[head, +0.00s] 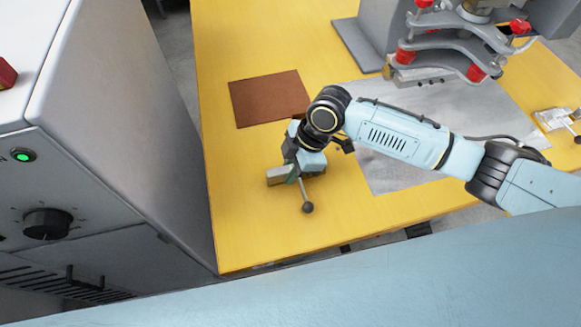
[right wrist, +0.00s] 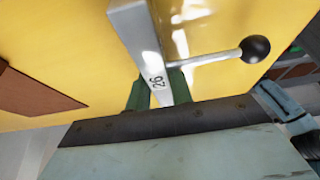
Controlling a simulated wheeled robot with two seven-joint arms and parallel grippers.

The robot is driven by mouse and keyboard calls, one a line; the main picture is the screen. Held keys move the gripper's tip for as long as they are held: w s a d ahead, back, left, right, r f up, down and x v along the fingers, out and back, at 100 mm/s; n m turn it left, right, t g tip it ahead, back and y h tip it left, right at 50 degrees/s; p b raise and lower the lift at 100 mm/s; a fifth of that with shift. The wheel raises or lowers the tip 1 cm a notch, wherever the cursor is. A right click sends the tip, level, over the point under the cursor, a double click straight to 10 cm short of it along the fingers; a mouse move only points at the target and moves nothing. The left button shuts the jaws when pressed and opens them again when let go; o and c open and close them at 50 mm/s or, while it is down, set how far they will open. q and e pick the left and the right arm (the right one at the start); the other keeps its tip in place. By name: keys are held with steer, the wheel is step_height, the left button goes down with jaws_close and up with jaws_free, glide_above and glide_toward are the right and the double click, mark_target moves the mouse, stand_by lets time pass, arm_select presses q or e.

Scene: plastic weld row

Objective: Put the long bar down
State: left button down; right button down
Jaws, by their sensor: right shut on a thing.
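My right gripper (head: 300,173) is shut on a grey metal bar (head: 279,175) over the front left part of the yellow table. In the right wrist view the bar (right wrist: 138,38) runs away between the two green fingers (right wrist: 159,92) and carries the number 26. A thin rod with a black ball knob (right wrist: 255,48) sticks out sideways beside the bar; the knob also shows in the head view (head: 308,207). The bar is close to the tabletop, but I cannot tell whether it touches. My left gripper is not in view.
A brown mat (head: 268,98) lies behind the gripper on the yellow table (head: 240,225). A grey sheet (head: 400,180) lies to the right, under my arm. A machine with red knobs (head: 455,45) stands at the back right. A grey cabinet (head: 110,110) borders the left. Yellow table around the bar is clear.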

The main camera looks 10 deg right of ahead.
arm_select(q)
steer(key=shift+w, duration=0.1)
arm_select(e)
steer(key=c, duration=1.3)
jaws_free()
steer(key=shift+o, duration=0.2)
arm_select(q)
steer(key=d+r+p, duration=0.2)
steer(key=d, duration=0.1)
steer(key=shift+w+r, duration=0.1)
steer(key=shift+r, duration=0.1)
arm_select(e)
steer(key=v, duration=1.2)
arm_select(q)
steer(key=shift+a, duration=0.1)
arm_select(e)
steer(key=shift+s, duration=0.1)
